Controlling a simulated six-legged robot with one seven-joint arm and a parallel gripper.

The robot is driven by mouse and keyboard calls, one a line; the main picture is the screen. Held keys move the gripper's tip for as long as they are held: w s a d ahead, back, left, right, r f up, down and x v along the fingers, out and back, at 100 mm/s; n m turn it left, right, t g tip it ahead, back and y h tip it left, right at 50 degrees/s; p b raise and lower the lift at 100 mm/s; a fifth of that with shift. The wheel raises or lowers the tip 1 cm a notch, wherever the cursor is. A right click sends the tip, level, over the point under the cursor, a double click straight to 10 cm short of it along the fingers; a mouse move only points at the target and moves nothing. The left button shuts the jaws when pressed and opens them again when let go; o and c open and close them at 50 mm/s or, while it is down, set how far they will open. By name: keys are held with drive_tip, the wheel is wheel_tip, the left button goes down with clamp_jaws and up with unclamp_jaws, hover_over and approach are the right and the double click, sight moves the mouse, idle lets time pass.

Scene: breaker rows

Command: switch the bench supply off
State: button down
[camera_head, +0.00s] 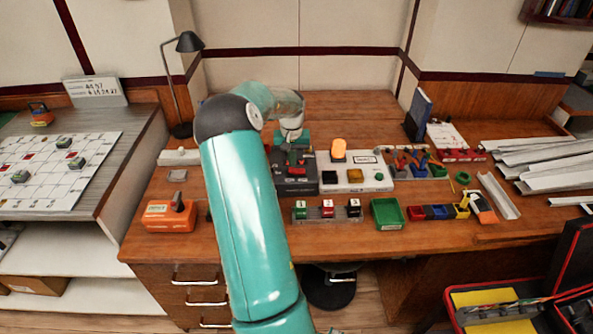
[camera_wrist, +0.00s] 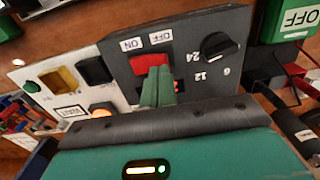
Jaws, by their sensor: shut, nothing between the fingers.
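The bench supply is a dark grey box (camera_wrist: 205,30) in the middle of the wrist view, with a red rocker switch (camera_wrist: 146,63) beside white ON and OFF labels. Its black knob (camera_wrist: 217,46) sits among the marks 24, 12 and 6. My gripper (camera_wrist: 158,80) is shut and empty, its green fingertips at the rocker's lower edge in the picture. I cannot tell whether they touch it. The fingers partly hide the rocker and a small red-lit part beside it. In the head view the dark box (camera_head: 299,187) stands on the bench below my gripper.
A white box (camera_head: 362,184) with an orange lamp (camera_head: 338,150) stands right beside the supply. In front lie a row of labelled breakers (camera_head: 327,210) and a green tray (camera_head: 387,213). An orange device (camera_head: 169,217) is at the left. Bare bench shows at the back.

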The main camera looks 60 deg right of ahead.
sight(292, 169)
drive_tip(key=shift+f, duration=1)
idle(0.4)
drive_tip(key=shift+r, duration=3.55)
drive_tip(key=shift+w, duration=0.1)
